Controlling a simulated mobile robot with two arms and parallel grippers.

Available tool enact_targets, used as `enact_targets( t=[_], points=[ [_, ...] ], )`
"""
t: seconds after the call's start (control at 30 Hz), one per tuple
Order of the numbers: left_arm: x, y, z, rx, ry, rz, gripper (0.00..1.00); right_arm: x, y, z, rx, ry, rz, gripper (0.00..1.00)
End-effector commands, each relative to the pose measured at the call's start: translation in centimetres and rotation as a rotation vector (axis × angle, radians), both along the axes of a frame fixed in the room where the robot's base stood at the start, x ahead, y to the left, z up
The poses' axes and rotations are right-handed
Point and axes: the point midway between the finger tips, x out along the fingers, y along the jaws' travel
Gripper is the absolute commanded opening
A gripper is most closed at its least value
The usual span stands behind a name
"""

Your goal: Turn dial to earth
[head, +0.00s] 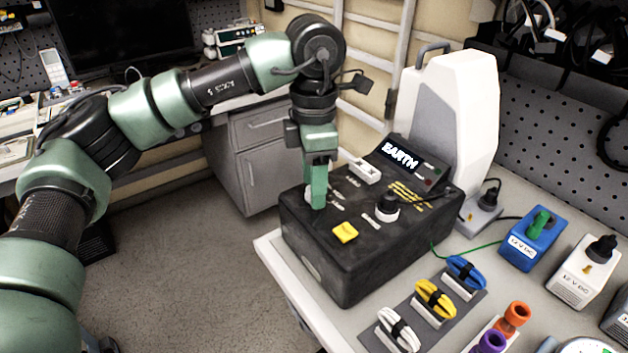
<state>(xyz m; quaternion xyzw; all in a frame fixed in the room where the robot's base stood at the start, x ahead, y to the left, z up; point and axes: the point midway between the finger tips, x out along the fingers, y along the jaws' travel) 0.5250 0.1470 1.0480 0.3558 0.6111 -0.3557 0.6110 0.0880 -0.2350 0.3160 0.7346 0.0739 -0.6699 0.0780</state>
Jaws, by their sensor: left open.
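A black tester box (345,245) stands on the bench. Its raised screen (401,156) reads EARTH. A dark knob (387,203) with a pale base sits on the right of its top face. My left gripper (318,195) points down over the left part of the top face, open. A pale part, possibly another dial, shows beside its fingertips and is mostly hidden by them; I cannot tell whether they touch it. A yellow button (345,232) and a white rocker-like switch (365,171) are also on top. My right gripper is not in view.
White, yellow (436,298) and blue cable bundles lie on a grey holder right of the box. Orange and purple plugs (491,342) stand nearer. A blue box (534,240) and a tall white device (445,105) are behind. Open floor lies left of the bench.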

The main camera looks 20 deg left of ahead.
Motion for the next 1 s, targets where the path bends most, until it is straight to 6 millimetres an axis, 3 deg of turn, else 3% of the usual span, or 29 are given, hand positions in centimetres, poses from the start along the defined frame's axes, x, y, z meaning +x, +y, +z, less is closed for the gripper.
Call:
enact_targets(
  t=[0.5, 1.0],
  points=[
    [0.1, 0.0, 7.2, -0.002, -0.003, 0.001, 0.51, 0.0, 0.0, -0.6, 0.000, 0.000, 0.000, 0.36],
    [0.0, 0.0, 7.7, -0.001, -0.002, 0.000, 0.51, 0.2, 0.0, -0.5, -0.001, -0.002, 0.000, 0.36]
  ],
)
